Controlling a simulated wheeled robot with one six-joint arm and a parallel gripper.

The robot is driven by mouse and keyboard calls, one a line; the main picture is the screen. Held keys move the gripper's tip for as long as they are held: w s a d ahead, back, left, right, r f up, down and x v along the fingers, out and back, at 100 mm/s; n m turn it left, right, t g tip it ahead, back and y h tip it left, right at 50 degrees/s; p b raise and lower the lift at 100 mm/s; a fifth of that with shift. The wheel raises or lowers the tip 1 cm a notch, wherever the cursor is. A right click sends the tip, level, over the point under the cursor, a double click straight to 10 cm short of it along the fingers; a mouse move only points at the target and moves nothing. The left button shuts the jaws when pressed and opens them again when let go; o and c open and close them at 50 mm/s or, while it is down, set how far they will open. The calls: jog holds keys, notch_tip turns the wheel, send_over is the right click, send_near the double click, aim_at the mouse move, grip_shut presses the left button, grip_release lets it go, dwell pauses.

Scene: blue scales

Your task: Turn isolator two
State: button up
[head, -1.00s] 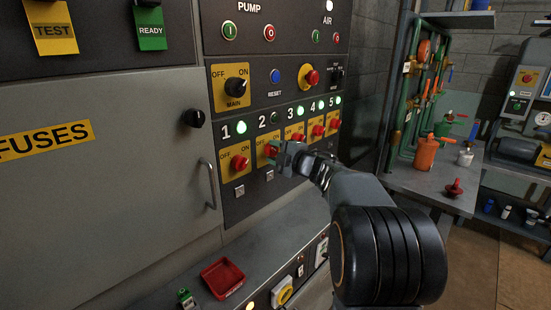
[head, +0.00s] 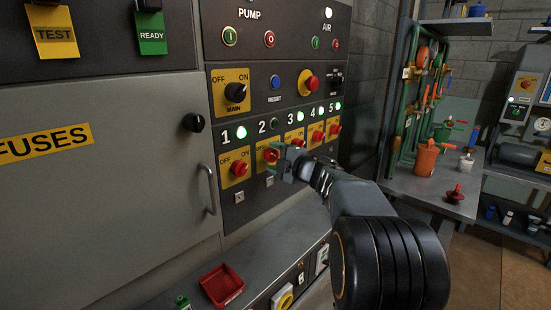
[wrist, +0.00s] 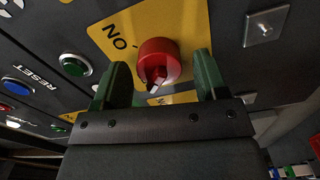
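Isolator two is a red knob (head: 270,154) on a yellow OFF/ON plate below the number 2 on the panel. The lamp (head: 275,123) above it is dark. My gripper (head: 276,163) is at this knob, with its green fingers toward the panel. In the wrist view the red knob (wrist: 158,60) lies between the two green fingers, with gaps on both sides. My gripper (wrist: 161,72) is open around or just in front of it; the depth is hard to tell. A pale mark on the knob faces the gripper's palm. The OFF lettering is mostly hidden.
Isolator one (head: 239,168) is close on the left and isolator three (head: 297,143) on the right. Lamps one, three, four and five glow green. A cabinet handle (head: 208,188) sticks out at left. A red tray (head: 222,284) sits on the ledge below.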

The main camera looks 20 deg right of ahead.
jog(key=v, duration=1.4)
jog(key=shift+w, duration=0.1)
dwell(0.3)
